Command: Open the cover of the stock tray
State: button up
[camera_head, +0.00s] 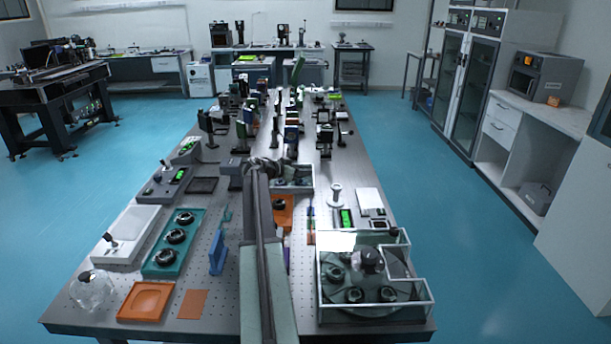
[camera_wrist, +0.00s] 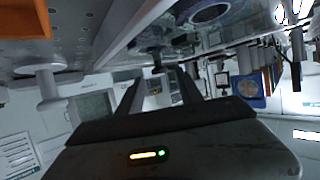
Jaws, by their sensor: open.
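A clear-walled tray (camera_head: 306,183) with dark round parts inside stands mid-table, just right of my arm's far end; I take it as the stock tray. In the wrist view, a long pale edge (camera_wrist: 135,35) and a dark ring under a clear surface (camera_wrist: 210,13) show above my gripper, apparently the same tray. My gripper (camera_wrist: 158,78) is open, its two dark fingers apart with nothing between them. The fingers are close to the tray's edge; I cannot tell whether they touch it. In the head view my arm hides the fingers and part of the tray. The cover's state is unclear.
A white spool-like post (camera_head: 336,197) stands right of the tray, and an orange tray (camera_head: 290,222) lies in front. A glass-walled enclosure (camera_head: 322,297) fills the near right corner. A teal tray with black rings (camera_head: 155,263) lies left. Crowded optics stand behind.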

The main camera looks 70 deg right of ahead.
jog(key=x, duration=0.2)
jog(key=shift+s+d+f, duration=0.1)
jog(key=shift+s+d, duration=0.1)
jog(key=shift+d, duration=0.05)
grip_shut()
jog(key=shift+a+f, duration=0.1)
dwell(1.0)
